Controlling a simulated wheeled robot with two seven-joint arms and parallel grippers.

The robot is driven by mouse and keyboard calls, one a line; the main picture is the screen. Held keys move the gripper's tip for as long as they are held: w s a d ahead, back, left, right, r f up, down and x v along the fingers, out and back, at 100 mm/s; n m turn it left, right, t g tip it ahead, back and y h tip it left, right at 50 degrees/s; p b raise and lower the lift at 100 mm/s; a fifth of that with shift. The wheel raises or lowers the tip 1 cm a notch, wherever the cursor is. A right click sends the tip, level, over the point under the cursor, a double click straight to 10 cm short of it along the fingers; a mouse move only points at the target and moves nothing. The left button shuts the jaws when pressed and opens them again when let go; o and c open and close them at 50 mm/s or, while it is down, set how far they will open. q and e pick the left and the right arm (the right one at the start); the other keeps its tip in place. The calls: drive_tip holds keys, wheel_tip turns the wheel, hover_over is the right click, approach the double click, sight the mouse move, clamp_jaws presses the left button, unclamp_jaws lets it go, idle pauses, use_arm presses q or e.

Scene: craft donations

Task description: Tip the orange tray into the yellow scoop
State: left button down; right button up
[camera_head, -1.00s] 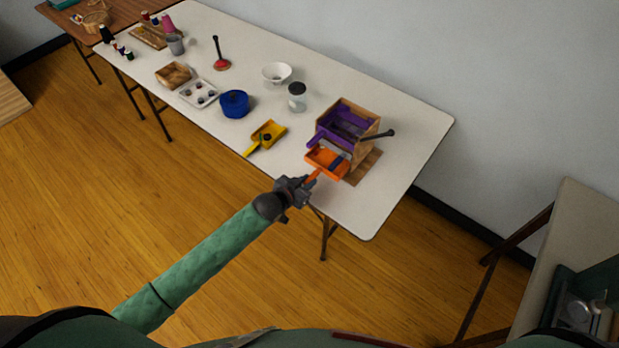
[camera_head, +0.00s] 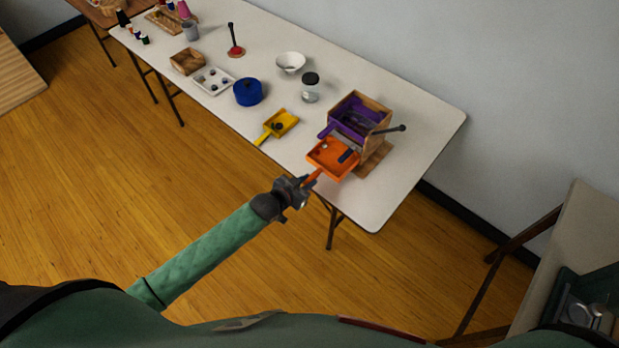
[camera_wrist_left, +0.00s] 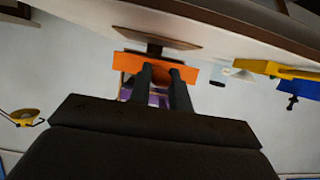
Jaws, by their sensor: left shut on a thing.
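The orange tray (camera_head: 325,160) is near the front edge of the white table, beside the wooden box. My left gripper (camera_head: 304,184) is shut on its handle, and the tray looks roughly level. A dark blue piece and a small grey piece show in or over it. In the left wrist view, the orange tray (camera_wrist_left: 190,73) shows beyond the two fingers. The yellow scoop (camera_head: 286,117) lies on the table left of the tray, with a dark round piece in it. It also shows in the left wrist view (camera_wrist_left: 262,68). My right gripper is not in view.
A wooden box (camera_head: 374,103) with a purple scoop (camera_head: 340,120) and a dark-handled tool stands behind the tray. A blue round container (camera_head: 248,93), a jar (camera_head: 310,90) and a white bowl (camera_head: 290,62) stand farther back. Bare table (camera_head: 307,137) lies between tray and scoop.

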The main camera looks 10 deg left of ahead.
use_arm(q)
drive_tip(key=shift+s+a, duration=0.15)
drive_tip(key=shift+s, duration=0.05)
drive_tip(key=shift+s+a, duration=0.1)
drive_tip(key=shift+s, duration=0.05)
drive_tip(key=shift+s+a+p, duration=0.4)
drive_tip(key=shift+s+a, duration=0.25)
drive_tip(key=shift+s, duration=0.25)
drive_tip(key=shift+s+a+p, duration=0.4)
drive_tip(key=shift+s+a, duration=0.25)
drive_tip(key=shift+s, duration=0.25)
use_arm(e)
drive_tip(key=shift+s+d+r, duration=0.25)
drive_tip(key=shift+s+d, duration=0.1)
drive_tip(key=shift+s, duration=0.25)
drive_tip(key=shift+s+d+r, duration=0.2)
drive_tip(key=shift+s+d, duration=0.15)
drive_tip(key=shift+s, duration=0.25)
